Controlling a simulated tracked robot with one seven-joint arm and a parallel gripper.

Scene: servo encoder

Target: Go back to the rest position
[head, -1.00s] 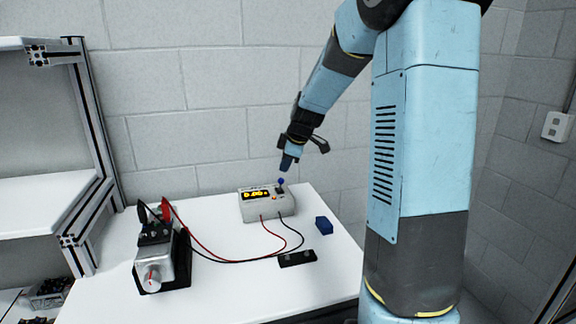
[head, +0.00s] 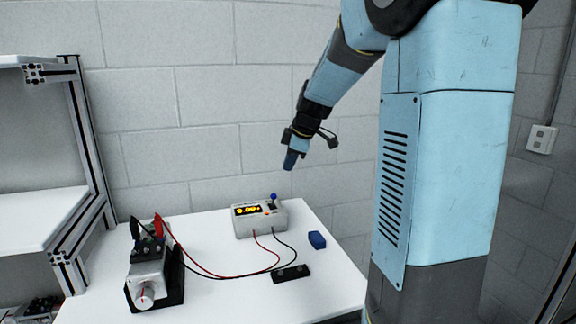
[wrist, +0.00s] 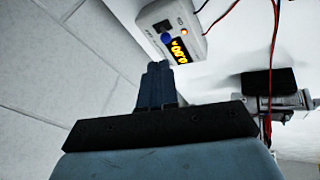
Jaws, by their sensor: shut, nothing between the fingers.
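My gripper (head: 291,161) hangs in the air above the back of the table in the head view, fingers pointing down. Its fingers are shut and hold nothing. In the wrist view the closed fingertips (wrist: 159,70) are apart from the meter box. The grey meter box (head: 260,218) with a lit yellow display and a blue-knobbed lever (head: 274,197) stands on the white table (head: 215,290), below my gripper. The box also shows at the top of the wrist view (wrist: 196,22).
A servo rig (head: 150,272) with a white dial stands at the table's left, joined to the box by red and black wires. A blue block (head: 317,240) and a black bar (head: 291,273) lie at the right. A shelf frame (head: 92,150) rises at the left.

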